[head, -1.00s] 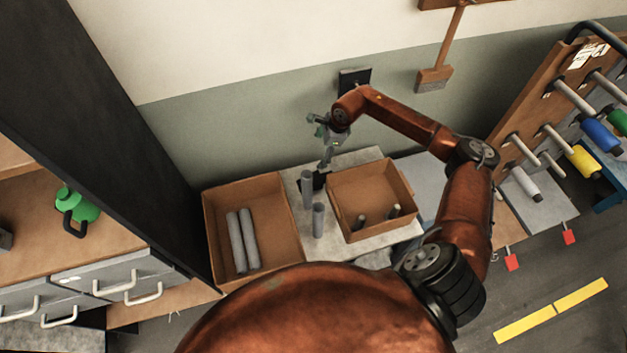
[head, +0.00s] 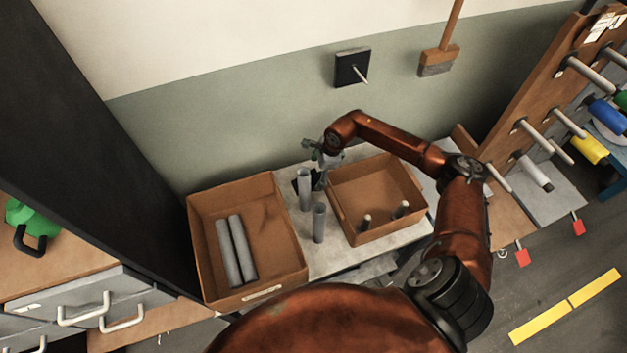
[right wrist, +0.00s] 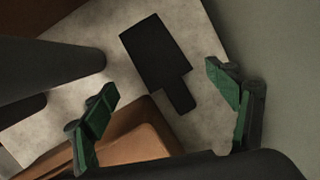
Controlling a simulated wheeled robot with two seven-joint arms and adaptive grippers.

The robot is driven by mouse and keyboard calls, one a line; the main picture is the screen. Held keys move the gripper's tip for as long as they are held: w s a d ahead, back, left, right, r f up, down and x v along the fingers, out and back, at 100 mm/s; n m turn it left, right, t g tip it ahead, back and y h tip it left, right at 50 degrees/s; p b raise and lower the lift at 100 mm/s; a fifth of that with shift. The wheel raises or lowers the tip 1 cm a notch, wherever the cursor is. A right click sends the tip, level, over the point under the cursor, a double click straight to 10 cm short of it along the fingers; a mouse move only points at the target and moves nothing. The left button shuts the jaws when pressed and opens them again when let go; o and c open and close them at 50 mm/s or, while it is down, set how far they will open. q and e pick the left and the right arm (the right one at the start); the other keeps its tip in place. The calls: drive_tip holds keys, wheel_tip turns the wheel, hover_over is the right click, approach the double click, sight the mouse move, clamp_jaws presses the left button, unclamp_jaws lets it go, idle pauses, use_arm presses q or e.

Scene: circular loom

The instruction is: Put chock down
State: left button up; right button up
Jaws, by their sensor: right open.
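The chock is most likely the flat black piece (right wrist: 158,55) with a narrow tab, lying on the pale table top in the right wrist view. In the head view a small black piece (head: 296,185) shows beside an upright grey tube (head: 304,190), partly hidden. My right gripper (head: 320,178) is over the table behind the tubes. In the right wrist view its green-padded fingers (right wrist: 160,103) are wide apart, with the black piece beyond them and no object gripped. My left gripper is not in view.
Another grey tube (head: 319,223) stands nearby. A left box (head: 202,262) holds two grey tubes; a right box (head: 345,222) holds two small pegs. The pale table (head: 345,264) has bare room in front. A wall plate (head: 350,68) and a spool rack (head: 541,100) stand beyond.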

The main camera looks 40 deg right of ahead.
sight(313, 177)
drive_tip(key=x, duration=0.4)
drive_tip(key=shift+w+d+f+b, duration=0.1)
drive_tip(key=shift+w+b, duration=0.1)
drive_tip(key=shift+b, duration=0.2)
drive_tip(key=shift+c, duration=0.2)
